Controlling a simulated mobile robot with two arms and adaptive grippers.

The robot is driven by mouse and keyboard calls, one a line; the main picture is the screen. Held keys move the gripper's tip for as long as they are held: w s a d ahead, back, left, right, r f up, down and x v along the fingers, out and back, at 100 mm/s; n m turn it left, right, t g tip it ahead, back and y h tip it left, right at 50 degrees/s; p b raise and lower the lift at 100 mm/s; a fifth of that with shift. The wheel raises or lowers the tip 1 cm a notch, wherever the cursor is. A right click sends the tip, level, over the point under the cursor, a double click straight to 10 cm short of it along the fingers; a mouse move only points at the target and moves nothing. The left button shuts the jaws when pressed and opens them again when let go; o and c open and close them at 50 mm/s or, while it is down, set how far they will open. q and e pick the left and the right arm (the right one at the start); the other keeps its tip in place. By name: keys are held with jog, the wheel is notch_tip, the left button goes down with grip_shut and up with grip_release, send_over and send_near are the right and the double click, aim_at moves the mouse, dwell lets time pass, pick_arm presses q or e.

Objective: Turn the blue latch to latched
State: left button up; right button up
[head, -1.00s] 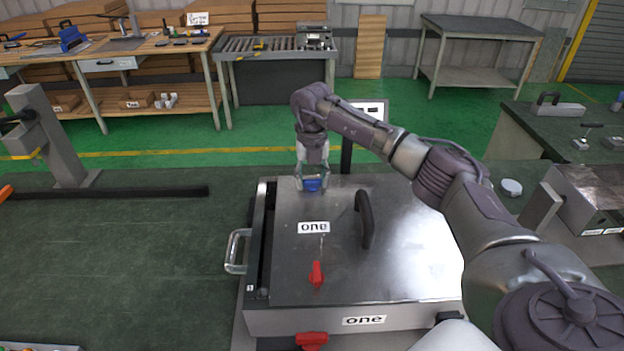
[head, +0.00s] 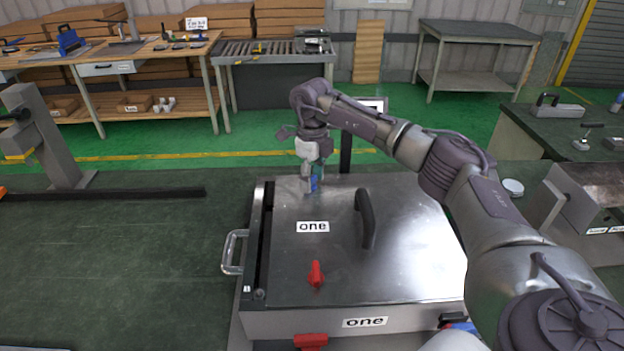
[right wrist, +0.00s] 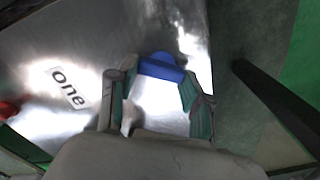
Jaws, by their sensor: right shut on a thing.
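The blue latch (head: 315,184) is at the back of the metal lid (head: 290,265), left of the black handle. In the head view it shows narrow, edge towards me, partly hidden by the fingers. My right gripper (head: 311,187) points down and is shut on it. In the right wrist view the blue latch (right wrist: 160,68) spans the gap between the two fingertips of my right gripper (right wrist: 160,75). My left gripper is not in view.
A red latch (head: 316,274) stands on the lid's front part, and another red part (head: 310,341) is on the box front. A black handle (head: 365,218) rises from the lid. A metal side handle (head: 233,252) sticks out left.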

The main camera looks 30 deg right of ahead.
aim_at(313, 179)
jog(key=n, duration=0.6)
jog(key=shift+w+d+n+b, duration=0.1)
jog(key=shift+w+n+b, duration=0.05)
jog(key=shift+n+b, duration=0.2)
dwell(0.4)
jog(key=o, duration=1.2)
jog(key=shift+c, duration=0.2)
notch_tip(313, 179, up, 12)
jog(key=shift+r, duration=0.15)
